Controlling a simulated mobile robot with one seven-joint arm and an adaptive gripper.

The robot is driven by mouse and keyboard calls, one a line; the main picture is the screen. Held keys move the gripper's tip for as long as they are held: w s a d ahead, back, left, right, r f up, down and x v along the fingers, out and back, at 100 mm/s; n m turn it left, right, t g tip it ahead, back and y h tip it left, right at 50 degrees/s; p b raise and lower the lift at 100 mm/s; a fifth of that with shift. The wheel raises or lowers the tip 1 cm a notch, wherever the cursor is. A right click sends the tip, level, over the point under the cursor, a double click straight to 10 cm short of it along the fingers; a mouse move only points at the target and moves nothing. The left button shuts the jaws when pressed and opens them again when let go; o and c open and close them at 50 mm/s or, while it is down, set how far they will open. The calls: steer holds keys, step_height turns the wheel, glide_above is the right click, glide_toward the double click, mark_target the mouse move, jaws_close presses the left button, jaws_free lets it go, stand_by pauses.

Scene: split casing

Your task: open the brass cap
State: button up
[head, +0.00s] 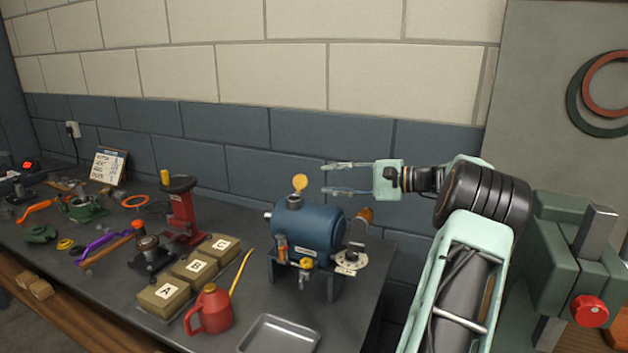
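A blue cylindrical casing (315,229) stands on dark legs on the bench. On its top left is a grey filler neck (294,201). The brass cap (300,182) is a round yellow disc that stands up on edge above the neck, its face toward the camera. It looks swung up rather than lying flat over the neck; the hinge is too small to make out. My gripper (324,178) is open and empty, with its fingers pointing left. In the picture it is just right of the cap and above the casing, with a small gap between fingertips and cap.
Labelled boxes (162,294), a red oil can (209,310) and a metal tray (279,335) stand in front of the casing. A red jack-like tool (184,212) stands to its left. Tools crowd the left bench. The wall (235,140) is behind.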

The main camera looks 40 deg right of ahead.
steer(key=shift+v, duration=1.85)
